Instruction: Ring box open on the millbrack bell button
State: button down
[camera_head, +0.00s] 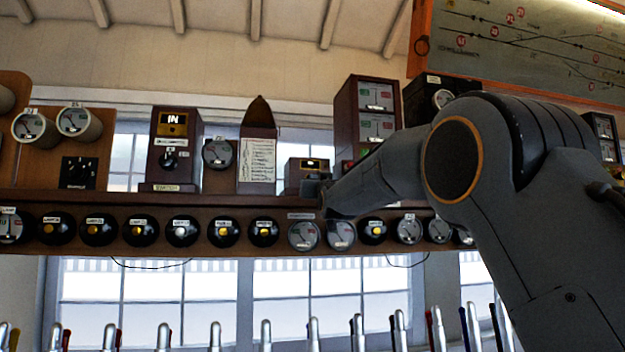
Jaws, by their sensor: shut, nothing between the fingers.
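My arm reaches in from the right, and my gripper (316,188) is at the shelf. It is shut and empty, small and dark in this view. No bell button can be picked out; labels are too small to read, so I cannot tell which instrument is Millbrack's.
The shelf (230,203) carries a wooden IN instrument (170,150), a pointed case with a paper list (257,150) and a tall twin-dial box (364,120). Round dials and black plungers line its front. Several lever tops (265,335) stand below. A track diagram (530,45) hangs upper right.

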jog(key=shift+w+a, duration=0.1)
jog(key=shift+w, duration=0.3)
jog(key=shift+s, duration=0.1)
jog(key=shift+s+d+b, duration=0.2)
jog(key=shift+s+b, duration=0.4)
jog(key=shift+s, duration=0.05)
jog(key=shift+w, duration=0.15)
jog(key=shift+b, duration=0.45)
dwell(0.4)
